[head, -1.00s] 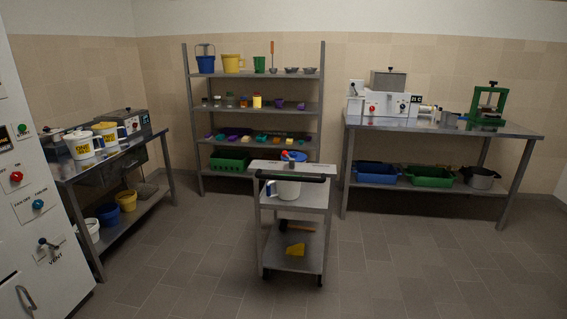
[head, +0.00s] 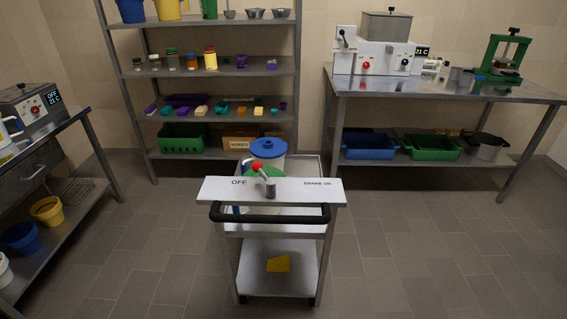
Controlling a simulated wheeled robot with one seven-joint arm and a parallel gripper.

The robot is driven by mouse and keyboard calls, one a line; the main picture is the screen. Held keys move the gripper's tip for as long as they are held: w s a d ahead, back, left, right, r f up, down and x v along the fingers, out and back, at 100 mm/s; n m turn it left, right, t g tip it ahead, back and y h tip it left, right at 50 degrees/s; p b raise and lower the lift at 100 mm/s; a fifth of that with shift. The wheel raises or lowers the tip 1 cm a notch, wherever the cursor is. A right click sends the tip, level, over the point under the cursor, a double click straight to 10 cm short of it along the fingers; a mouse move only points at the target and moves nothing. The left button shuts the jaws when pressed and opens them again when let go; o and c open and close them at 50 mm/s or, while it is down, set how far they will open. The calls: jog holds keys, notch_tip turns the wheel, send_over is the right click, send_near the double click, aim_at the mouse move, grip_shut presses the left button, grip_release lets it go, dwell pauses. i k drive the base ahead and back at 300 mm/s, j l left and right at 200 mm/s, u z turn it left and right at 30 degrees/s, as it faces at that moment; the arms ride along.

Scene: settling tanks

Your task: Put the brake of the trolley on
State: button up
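The trolley (head: 232,252) stands in the middle of the floor, its black push handle (head: 270,217) facing me. Above the handle is a pale panel (head: 310,192), marked OFF at left and BRAKE ON at right. The brake lever (head: 269,184) rises from the panel's middle and ends in a red knob (head: 257,166). It leans up and to the left, towards the OFF side. My gripper is not in view.
A pale pail with a blue lid (head: 268,144) stands on the trolley's top, partly hidden by the panel. A yellow wedge (head: 278,263) lies on its lower shelf. Benches stand left and right (head: 447,88), a shelf rack (head: 215,76) behind. The tiled floor around the trolley is clear.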

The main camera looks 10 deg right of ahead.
aim_at(257, 167)
jog(key=i+l+u, duration=0.15)
jog(key=i, duration=0.6)
jog(key=i+j+u, duration=0.15)
jog(key=u, duration=0.15)
jog(key=i+j+u, duration=0.3)
jog(key=k, duration=0.1)
